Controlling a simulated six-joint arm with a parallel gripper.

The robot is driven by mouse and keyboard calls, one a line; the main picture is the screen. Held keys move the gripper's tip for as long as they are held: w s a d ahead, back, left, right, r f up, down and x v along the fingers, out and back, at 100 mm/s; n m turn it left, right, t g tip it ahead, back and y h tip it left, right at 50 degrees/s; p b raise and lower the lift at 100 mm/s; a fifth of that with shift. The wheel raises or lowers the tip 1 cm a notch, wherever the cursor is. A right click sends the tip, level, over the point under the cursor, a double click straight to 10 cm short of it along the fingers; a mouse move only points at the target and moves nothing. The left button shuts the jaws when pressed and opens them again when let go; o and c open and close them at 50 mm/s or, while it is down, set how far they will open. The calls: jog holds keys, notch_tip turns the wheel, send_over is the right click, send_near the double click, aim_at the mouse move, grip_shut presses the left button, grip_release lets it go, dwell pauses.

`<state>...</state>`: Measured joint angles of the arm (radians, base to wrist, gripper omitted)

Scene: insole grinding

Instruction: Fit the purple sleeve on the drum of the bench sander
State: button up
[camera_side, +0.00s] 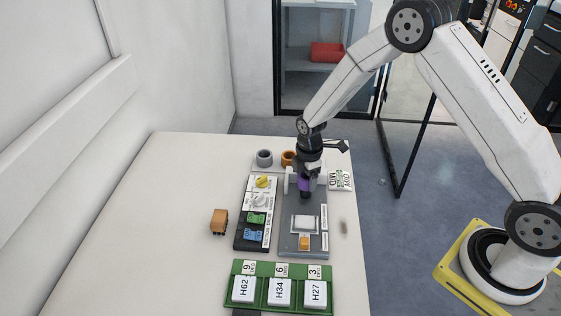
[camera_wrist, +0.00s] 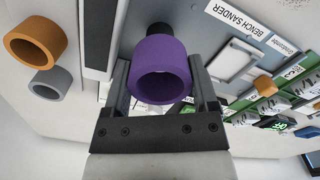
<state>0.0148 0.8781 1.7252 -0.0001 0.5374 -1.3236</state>
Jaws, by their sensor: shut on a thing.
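The purple sleeve (camera_wrist: 160,72) is between the two fingers of my gripper (camera_wrist: 158,66), which is shut on it. Its open end faces the wrist camera. A black drum (camera_wrist: 158,30) shows just beyond the sleeve's far end, roughly in line with it. I cannot tell whether the sleeve is around the drum or only against its end. The bench sander (camera_wrist: 210,25) is a grey unit with a white label. In the side view my gripper (camera_side: 306,176) is low over the back of the sander (camera_side: 287,243), and the purple sleeve (camera_side: 304,184) is partly hidden.
A grey ring (camera_side: 264,158) and an orange ring (camera_side: 287,158) stand behind the sander. A dark switch panel (camera_side: 243,240) is at its left, and a brown block (camera_side: 219,221) further left. A green rack (camera_side: 236,268) with white blocks is in front. The table's left is clear.

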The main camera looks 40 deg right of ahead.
jog(key=shift+f, duration=2)
dwell(2.0)
jog(key=o, duration=1.1)
jog(key=shift+r, duration=0.1)
jog(key=shift+w+r, duration=0.15)
jog(key=shift+r, duration=4.25)
jog(key=shift+s+r, duration=0.1)
jog(key=shift+s, duration=0.1)
